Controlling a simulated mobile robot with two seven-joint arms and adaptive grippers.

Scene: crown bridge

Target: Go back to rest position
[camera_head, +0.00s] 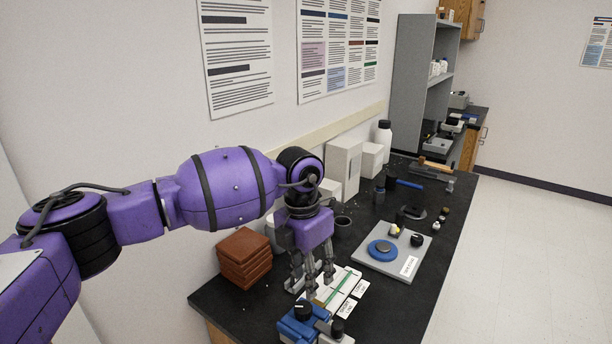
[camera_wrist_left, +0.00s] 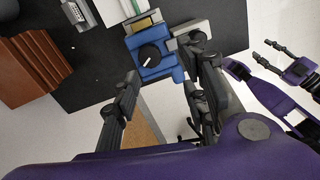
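My left gripper (camera_head: 312,280) hangs fingers-down over the dark bench, in front of a white labelled tray (camera_head: 337,292) with a green strip. In the left wrist view its two fingers (camera_wrist_left: 160,92) stand apart with nothing between them. A blue device (camera_head: 297,327) with a black knob sits at the bench's near end; it also shows just beyond the fingers in the left wrist view (camera_wrist_left: 151,68). My right gripper (camera_wrist_left: 268,62) shows at the right of the left wrist view, its fingers spread and empty. It is not in the head view.
Stacked brown blocks (camera_head: 243,258) stand left of my left gripper. A grey plate (camera_head: 392,262) with a blue disc lies to the right. White boxes (camera_head: 343,168) and a bottle (camera_head: 382,142) stand along the wall. The floor (camera_head: 530,260) right of the bench is clear.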

